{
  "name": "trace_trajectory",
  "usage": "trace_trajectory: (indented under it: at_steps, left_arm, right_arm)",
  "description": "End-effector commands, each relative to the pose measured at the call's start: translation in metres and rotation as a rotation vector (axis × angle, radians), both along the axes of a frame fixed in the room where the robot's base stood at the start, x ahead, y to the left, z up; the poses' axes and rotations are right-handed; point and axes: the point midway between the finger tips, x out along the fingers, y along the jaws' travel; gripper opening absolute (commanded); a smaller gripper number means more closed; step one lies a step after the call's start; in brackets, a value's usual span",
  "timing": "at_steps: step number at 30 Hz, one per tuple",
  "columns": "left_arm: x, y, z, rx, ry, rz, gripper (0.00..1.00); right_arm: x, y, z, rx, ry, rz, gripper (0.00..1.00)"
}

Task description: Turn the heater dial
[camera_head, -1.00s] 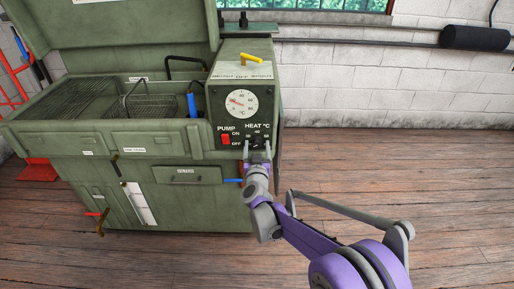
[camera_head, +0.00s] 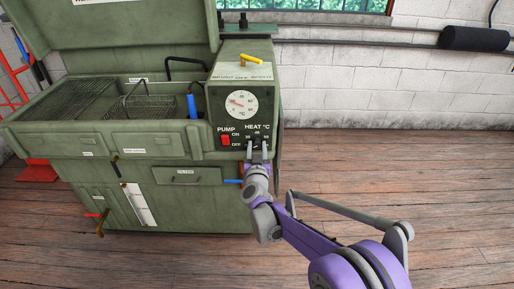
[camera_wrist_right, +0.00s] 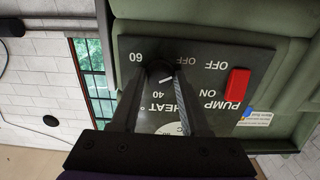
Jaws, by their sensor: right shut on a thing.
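The heater dial (camera_head: 257,143) is a small black knob under the HEAT °C label on the black control panel of a green parts washer. My right gripper (camera_head: 258,149) comes at it from the front, its two fingers shut on the dial's sides. In the right wrist view the dial (camera_wrist_right: 163,78), with a white pointer line, sits between the fingertips near the 40 and 60 marks. The fingers partly hide the dial and its scale. My left gripper is not in view.
A red pump switch (camera_head: 226,140) is just left of the dial, and a round temperature gauge (camera_head: 241,104) is above it. A yellow handle (camera_head: 251,59) tops the panel housing. A blue-handled lever (camera_head: 233,182) sticks out below. The wooden floor to the right is clear.

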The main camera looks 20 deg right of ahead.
Motion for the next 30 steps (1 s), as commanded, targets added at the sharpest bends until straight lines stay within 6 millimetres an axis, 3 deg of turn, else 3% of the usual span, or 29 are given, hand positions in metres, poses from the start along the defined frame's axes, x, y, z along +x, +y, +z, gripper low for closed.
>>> trace_trajectory:
  at_steps: [8,30]
  left_arm:
    - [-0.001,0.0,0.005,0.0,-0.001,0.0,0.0]
    - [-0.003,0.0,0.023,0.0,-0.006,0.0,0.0]
  right_arm:
    - [0.0,0.0,0.0,0.134,-0.038,0.0,0.0]
    - [0.0,0.0,0.0,0.767,-0.22,0.0,0.0]
